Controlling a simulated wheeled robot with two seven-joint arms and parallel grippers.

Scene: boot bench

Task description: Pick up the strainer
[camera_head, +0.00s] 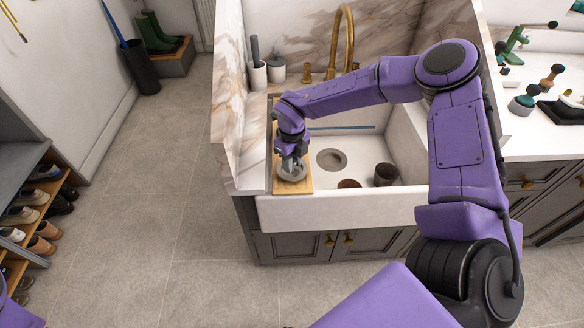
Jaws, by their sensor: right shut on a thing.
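The strainer (291,175) looks like a small round grey piece at the near end of the wooden board (306,183), over the left side of the sink. My right gripper (290,164) points down from above and is shut on the strainer. The fingers hide part of it, and I cannot tell whether it touches the board or is just above it. My left gripper is out of view; only a bit of purple shows at the lower left edge.
The white sink (345,208) holds a dark cup (386,174) and a brown round thing (349,184); its drain (331,159) is right of the gripper. A brass faucet (345,40) stands behind. A shoe shelf (35,160) is at left. The floor between is clear.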

